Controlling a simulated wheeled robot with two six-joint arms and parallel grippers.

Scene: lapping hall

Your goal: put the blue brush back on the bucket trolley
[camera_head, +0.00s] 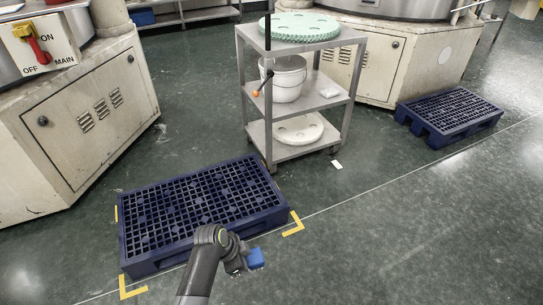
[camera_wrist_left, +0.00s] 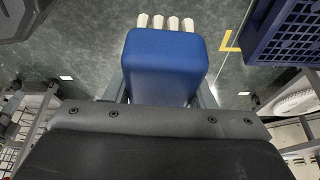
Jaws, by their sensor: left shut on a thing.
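The blue brush (camera_head: 255,258) is in my left gripper (camera_head: 243,264), low in the middle of the head view. In the left wrist view the brush's blue block (camera_wrist_left: 165,65) fills the upper middle, with several pale bristle tufts (camera_wrist_left: 165,22) at its far end. My left gripper is shut on it; the block hides most of the fingers. The grey bucket trolley (camera_head: 330,105) stands farther back, right of the middle. My right gripper is not in view.
A dark blue pallet (camera_head: 200,205) with yellow corner marks lies between my arm and the trolley, to the left. Another pallet (camera_head: 450,112) lies at the right. Green discs (camera_head: 298,26) cover the trolley top. Beige machines stand behind. Floor at the lower right is clear.

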